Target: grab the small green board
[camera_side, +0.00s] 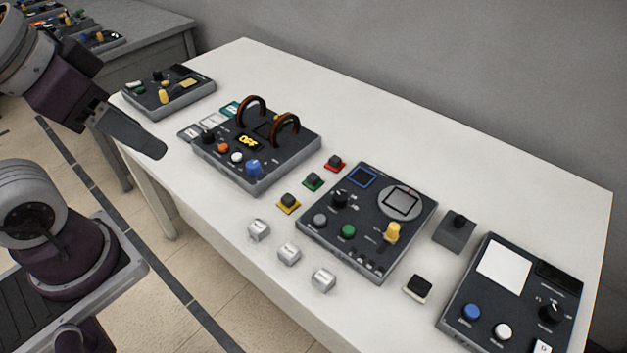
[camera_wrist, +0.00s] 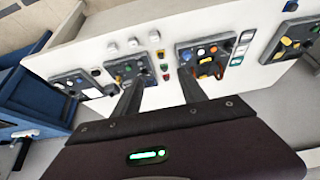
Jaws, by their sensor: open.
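Two small green pieces show on the white table. One is a small green base with a black knob (camera_side: 313,181), in a row between a yellow one and a red one; it also shows in the wrist view (camera_wrist: 164,68). The other is a flat teal-green card (camera_side: 232,108) beside the coil box, also in the wrist view (camera_wrist: 236,61). I cannot tell which is the board named. My gripper (camera_side: 152,145) is over the table's left end, apart from both. In the wrist view my gripper (camera_wrist: 161,84) has its fingers spread, with nothing between them.
The coil box (camera_side: 220,162) carries two upright copper coils. A white card (camera_side: 211,120) and a grey card (camera_side: 190,132) lie beside it. Other control boxes stand left (camera_side: 168,92), centre (camera_side: 330,250) and right (camera_side: 465,290). Several white cubes lie near the front edge. The table's back strip is clear.

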